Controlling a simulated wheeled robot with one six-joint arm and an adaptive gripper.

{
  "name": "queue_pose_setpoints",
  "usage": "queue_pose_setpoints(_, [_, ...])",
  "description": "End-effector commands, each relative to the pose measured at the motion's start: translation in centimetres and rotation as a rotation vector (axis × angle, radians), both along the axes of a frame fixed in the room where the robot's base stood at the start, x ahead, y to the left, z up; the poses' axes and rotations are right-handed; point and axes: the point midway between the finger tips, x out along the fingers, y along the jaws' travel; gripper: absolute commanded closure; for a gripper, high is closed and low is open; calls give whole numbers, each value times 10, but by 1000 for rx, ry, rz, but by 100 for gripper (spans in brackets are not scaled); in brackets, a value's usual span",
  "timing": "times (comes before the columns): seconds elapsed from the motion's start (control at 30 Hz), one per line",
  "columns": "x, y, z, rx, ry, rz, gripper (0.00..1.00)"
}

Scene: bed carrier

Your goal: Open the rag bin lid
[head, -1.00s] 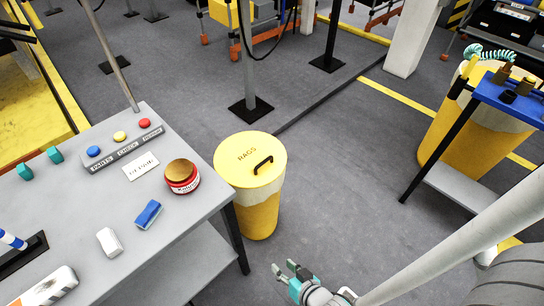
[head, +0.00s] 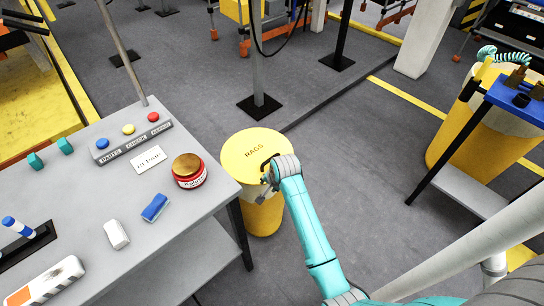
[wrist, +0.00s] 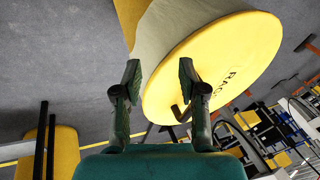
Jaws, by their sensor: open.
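The yellow rag bin (head: 264,220) stands on the floor beside the grey table. Its round yellow lid (head: 246,148), marked RAGS, lies shut on top. The dark lid handle (head: 265,163) is partly hidden behind my wrist. My gripper (head: 264,188) is at the near side of the lid, its fingers mostly hidden in the head view. In the wrist view my gripper (wrist: 160,75) is open with its two fingers apart. The lid (wrist: 215,75) shows behind the fingers, and the handle (wrist: 181,113) appears close to the right finger. I cannot tell whether they touch.
The grey table (head: 205,215) on the left carries a red tin (head: 189,172), a blue sponge (head: 155,207) and a button panel (head: 134,142). A post on a black base (head: 259,106) stands behind the bin. A blue-topped stand (head: 515,97) is at the right. Floor between is clear.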

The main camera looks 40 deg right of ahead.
Motion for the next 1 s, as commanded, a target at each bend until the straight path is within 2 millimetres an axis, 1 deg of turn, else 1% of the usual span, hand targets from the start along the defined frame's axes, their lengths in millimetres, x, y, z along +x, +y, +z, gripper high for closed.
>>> queue_pose_setpoints(0.03, [14, -12, 14, 17, 15, -31, 59])
queue_pose_setpoints(0.17, [37, -38, 44, 69, 75, -112, 59])
queue_pose_setpoints(0.2, [43, -46, 55, 84, 93, -137, 59])
queue_pose_setpoints(0.3, [54, -63, 79, 117, 135, -192, 59])
queue_pose_setpoints(0.4, [61, -76, 99, 142, 168, -234, 59])
queue_pose_setpoints(0.53, [65, -85, 115, 160, 194, -267, 59])
queue_pose_setpoints(0.63, [66, -86, 117, 164, 202, -275, 59])
queue_pose_setpoints(0.77, [68, -86, 107, 167, 206, -276, 59])
queue_pose_setpoints(0.87, [70, -86, 93, 167, 206, -276, 59])
queue_pose_setpoints(1.0, [75, -86, 68, 166, 205, -276, 59])
